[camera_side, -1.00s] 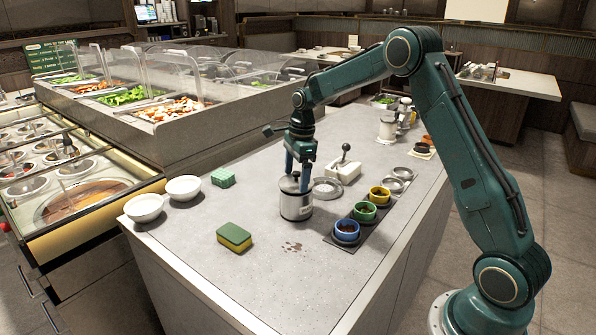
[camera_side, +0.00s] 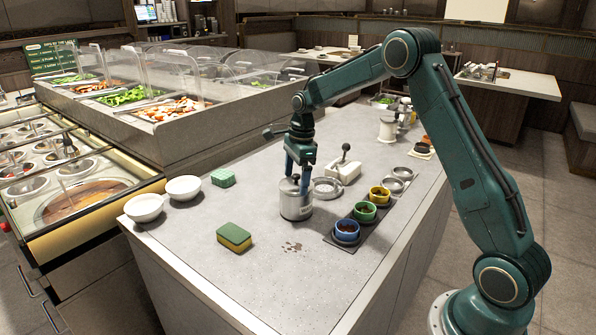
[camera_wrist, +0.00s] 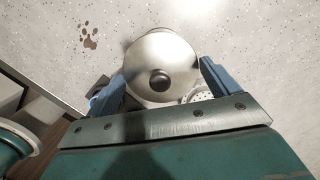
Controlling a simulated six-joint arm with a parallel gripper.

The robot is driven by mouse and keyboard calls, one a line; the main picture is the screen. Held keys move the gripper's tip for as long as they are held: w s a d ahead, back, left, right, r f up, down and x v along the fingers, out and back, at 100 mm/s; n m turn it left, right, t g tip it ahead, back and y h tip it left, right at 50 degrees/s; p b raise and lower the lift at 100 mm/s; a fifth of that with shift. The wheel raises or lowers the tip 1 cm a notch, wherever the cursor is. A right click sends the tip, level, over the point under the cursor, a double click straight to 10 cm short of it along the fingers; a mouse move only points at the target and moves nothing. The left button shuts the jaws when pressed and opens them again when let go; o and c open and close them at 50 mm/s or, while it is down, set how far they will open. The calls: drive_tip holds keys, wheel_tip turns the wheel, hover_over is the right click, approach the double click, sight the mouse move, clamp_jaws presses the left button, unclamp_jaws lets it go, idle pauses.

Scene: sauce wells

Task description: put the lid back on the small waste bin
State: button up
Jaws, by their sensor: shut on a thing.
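The small waste bin (camera_side: 296,207) is a steel cylinder standing on the grey counter. Its round metal lid (camera_wrist: 178,57) has a dark knob in the middle and shows from above in the wrist view. My gripper (camera_side: 297,184) is directly over the bin, pointing down. Its blue fingers (camera_wrist: 163,77) are at opposite sides of the lid, shut on it. The lid is at the bin's mouth; whether it is fully seated I cannot tell. The lid hides the bin's inside.
Blue (camera_side: 346,231), green (camera_side: 365,212) and yellow (camera_side: 380,195) sauce cups are on the right. A sponge (camera_side: 234,237) and brown spill (camera_side: 292,247) lie in front.

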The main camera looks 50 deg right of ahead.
drive_tip(key=shift+f, duration=0.15)
idle(0.4)
drive_tip(key=o, duration=0.8)
drive_tip(key=shift+c, duration=0.2)
drive_tip(key=shift+r, duration=3.5)
